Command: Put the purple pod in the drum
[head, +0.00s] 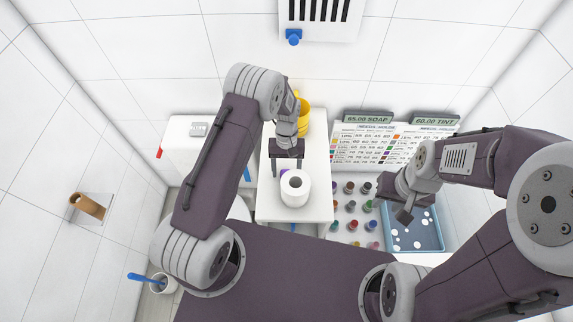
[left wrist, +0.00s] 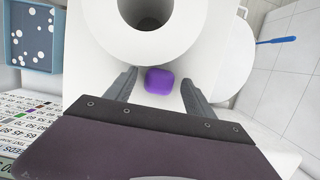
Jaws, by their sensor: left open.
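The purple pod (left wrist: 159,80) lies on the white counter top, and a sliver of it (head: 284,172) shows in the head view behind the paper roll. My left gripper (left wrist: 160,78) is open. In the left wrist view its fingers stand on either side of the pod, with clear gaps; I cannot tell their exact height over the counter. In the head view the left gripper (head: 286,164) is above the counter, just behind the roll. My right gripper (head: 404,214) hangs near the blue tray; its jaws are not clear. I cannot identify a drum in these frames.
The white paper roll (head: 295,187) stands close beside the pod. Yellow cups (head: 303,118) stand behind the left arm on the white counter (head: 315,204). Several small coloured bottles (head: 351,206) and a blue tray (head: 430,238) with white discs are to the right.

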